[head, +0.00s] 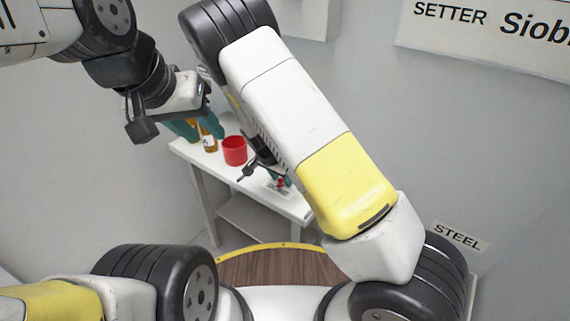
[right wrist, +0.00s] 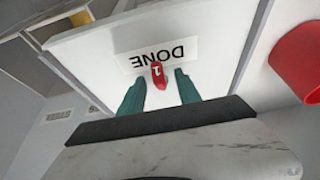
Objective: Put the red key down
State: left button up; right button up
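The red key (right wrist: 158,76), marked 1, is at the white DONE label (right wrist: 178,50) on the white table top (right wrist: 100,50). My right gripper (right wrist: 160,73) has its teal fingers on either side of the key, with a visible gap on each side. In the head view the key (head: 281,183) is small beside my right gripper's fingers, and my right arm covers part of that area. My left gripper (head: 199,127) is at the table's far left end, its teal fingers spread apart near an amber bottle (head: 209,144).
A red cup (head: 234,150) stands on the table between the bottle and the key; it also shows in the right wrist view (right wrist: 298,62). The white table (head: 205,165) has a lower shelf. A STEEL sign (head: 459,237) is at the right.

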jog(key=shift+w+f, duration=0.1)
jog(key=shift+f, duration=0.3)
grip_shut()
jog(key=shift+r, duration=0.1)
